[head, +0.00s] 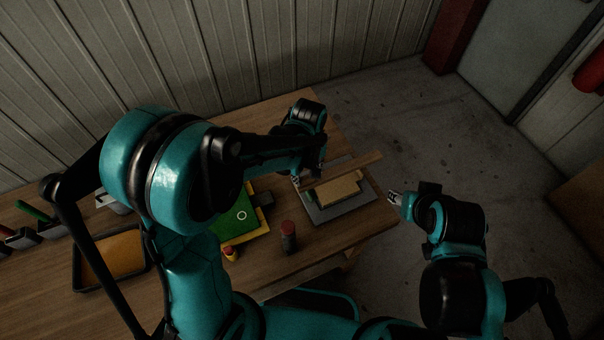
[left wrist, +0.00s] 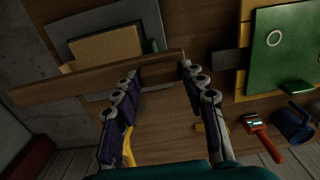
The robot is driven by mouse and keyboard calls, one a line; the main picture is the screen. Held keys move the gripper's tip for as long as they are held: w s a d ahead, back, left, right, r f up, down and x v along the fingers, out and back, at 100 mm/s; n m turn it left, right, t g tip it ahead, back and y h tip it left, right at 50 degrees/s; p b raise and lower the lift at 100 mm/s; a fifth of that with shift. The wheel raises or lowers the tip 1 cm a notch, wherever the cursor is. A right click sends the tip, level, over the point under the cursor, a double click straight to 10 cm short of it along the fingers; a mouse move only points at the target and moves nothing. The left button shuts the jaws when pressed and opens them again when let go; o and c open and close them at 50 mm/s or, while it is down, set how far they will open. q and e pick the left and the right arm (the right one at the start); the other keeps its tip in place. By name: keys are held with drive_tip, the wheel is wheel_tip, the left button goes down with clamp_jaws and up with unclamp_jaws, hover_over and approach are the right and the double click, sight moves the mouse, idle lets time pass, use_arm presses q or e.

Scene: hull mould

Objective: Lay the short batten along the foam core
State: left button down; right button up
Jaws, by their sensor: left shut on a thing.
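The short batten (head: 350,167) is a brown wooden strip, held near one end by my left gripper (head: 298,180). It also shows in the left wrist view (left wrist: 75,81), with its long free end reaching left past the fingers (left wrist: 160,72). The foam core (head: 338,188) is a tan block on a grey plate (head: 322,215). The batten passes along the far side of the core in the head view; I cannot tell whether they touch. In the left wrist view it covers the core's near edge (left wrist: 105,45). My right gripper (head: 395,198) is beyond the table's right edge, apart from everything; its jaw opening is unclear.
A green board (head: 232,222) with a ring lies left of the plate. A dark red-topped cylinder (head: 289,240) stands in front. A tray with an orange inside (head: 76,268) lies at left. A red-handled tool (left wrist: 265,140) and blue mug (left wrist: 292,124) show below the green board.

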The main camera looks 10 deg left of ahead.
use_arm(q)
drive_tip(key=w+a+f, duration=0.1)
drive_tip(key=f, duration=0.1)
drive_tip(key=w+a+f+b, duration=0.1)
drive_tip(key=f, duration=0.1)
drive_tip(key=w+a+f+b, duration=0.1)
drive_tip(key=f, duration=0.2)
drive_tip(key=shift+w+a, duration=0.2)
drive_tip(key=shift+f, duration=0.1)
drive_tip(key=c, duration=0.9)
unclamp_jaws()
drive_tip(key=shift+o, duration=0.2)
